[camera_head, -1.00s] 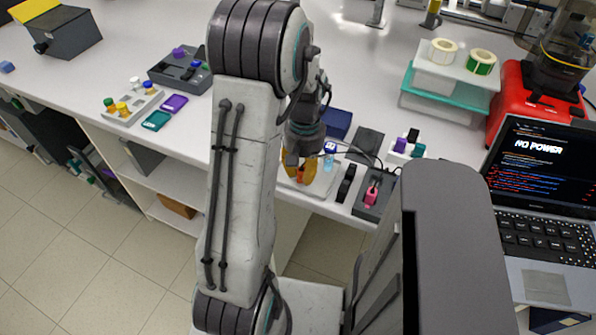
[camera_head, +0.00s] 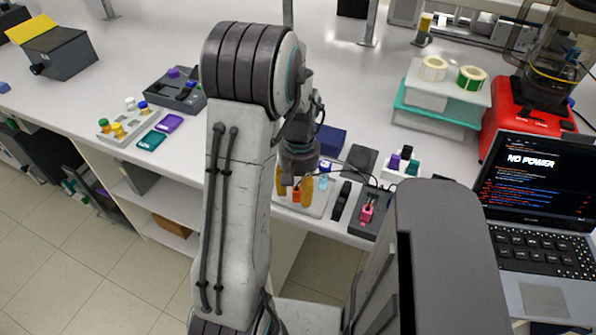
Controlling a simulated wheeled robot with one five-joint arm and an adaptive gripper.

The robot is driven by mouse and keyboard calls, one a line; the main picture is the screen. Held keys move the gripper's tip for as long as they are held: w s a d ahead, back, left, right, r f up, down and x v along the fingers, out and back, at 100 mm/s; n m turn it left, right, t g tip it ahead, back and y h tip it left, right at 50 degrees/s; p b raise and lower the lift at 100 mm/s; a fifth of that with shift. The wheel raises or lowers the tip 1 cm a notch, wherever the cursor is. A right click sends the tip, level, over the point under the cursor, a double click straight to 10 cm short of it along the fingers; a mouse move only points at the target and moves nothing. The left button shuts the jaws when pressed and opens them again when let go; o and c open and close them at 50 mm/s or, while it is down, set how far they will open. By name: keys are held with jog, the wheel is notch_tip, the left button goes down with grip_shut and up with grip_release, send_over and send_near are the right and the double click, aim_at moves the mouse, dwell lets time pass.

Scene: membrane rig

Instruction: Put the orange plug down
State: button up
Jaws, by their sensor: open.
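My gripper (camera_head: 294,198) has yellow fingers that stand apart, above a pale tray (camera_head: 318,207) near the bench's front edge. The orange plug (camera_head: 296,195) shows as a small patch between the fingers, low down at the tray. The fingers are on either side of it, with a gap visible. My wrist hides what lies behind, and the plug's underside is too small to make out.
A black block (camera_head: 341,201) and a dark unit with a pink plug (camera_head: 367,212) stand just right of the tray. A dark blue box (camera_head: 330,140) is behind. A laptop (camera_head: 545,215) reads "NO POWER".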

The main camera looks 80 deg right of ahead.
notch_tip(320, 180, up, 12)
jog(key=d+f+b, duration=0.1)
jog(key=b, duration=0.2)
jog(key=w+a+r+n+h, duration=0.15)
jog(key=w+a+n, duration=0.35)
jog(key=w, duration=0.5)
jog(key=w+a+r+n, duration=0.2)
jog(key=w+a, duration=0.5)
jog(key=w, duration=0.3)
jog(key=w+a+f+n+t, duration=0.1)
jog(key=a+f+n+t, duration=0.2)
jog(key=a+n, duration=0.6)
jog(key=shift+w+a, duration=0.2)
jog(key=shift+a, duration=6.95)
jog(key=shift+d+y, duration=0.1)
jog(key=shift+y, duration=0.15)
